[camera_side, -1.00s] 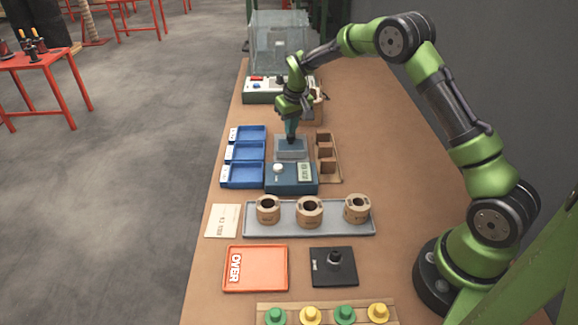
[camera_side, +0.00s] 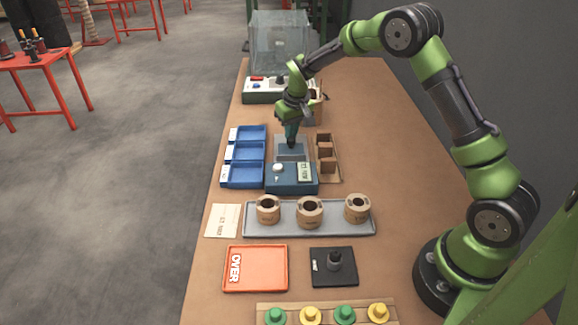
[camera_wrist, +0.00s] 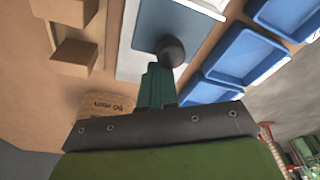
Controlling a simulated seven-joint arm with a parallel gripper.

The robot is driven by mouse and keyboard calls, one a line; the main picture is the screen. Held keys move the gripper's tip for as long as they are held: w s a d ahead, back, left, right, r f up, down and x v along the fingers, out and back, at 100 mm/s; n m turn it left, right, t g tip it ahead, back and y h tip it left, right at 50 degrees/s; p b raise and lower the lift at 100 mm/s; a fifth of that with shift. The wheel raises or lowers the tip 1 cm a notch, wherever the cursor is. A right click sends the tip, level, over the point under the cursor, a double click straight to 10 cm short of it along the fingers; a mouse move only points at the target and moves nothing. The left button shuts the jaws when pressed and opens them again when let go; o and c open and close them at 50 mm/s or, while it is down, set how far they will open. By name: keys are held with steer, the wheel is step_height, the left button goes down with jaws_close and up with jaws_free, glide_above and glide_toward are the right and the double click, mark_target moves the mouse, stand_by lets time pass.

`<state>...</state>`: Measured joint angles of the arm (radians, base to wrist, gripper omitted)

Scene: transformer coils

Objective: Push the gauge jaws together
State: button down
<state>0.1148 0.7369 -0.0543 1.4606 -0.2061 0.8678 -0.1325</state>
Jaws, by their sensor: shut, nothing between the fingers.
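The gauge (camera_side: 291,177) is a blue-teal box with a white knob (camera_side: 277,168) and a small display (camera_side: 305,172) on its front part. Behind these is a paler section with a flat blue-grey plate (camera_side: 285,153). My gripper (camera_side: 291,144) points down over that plate, shut and empty. The gauge jaws cannot be made out clearly in either view.
Blue trays (camera_side: 226,172) stand left of the gauge and a cardboard divider (camera_side: 334,168) right. In front, a grey tray (camera_side: 365,230) holds three coils (camera_side: 309,212). An orange OVER tray (camera_side: 270,285) and a black plate with a post (camera_side: 322,280) lie nearer. A clear-shielded unit (camera_side: 262,97) stands behind.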

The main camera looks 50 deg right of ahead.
mark_target(291, 138)
steer(key=shift+s+a, duration=1)
steer(key=shift+w+d, duration=0.1)
steer(key=shift+w+d, duration=0.35)
steer(key=shift+r, duration=0.1)
steer(key=shift+w+v, duration=0.25)
steer(key=shift+v, duration=0.85)
steer(key=shift+w+v, duration=0.2)
steer(key=shift+v, duration=0.9)
steer(key=shift+w+v, duration=0.25)
steer(key=shift+v, duration=0.85)
steer(key=shift+d+r, duration=0.15)
steer(key=shift+r, duration=0.05)
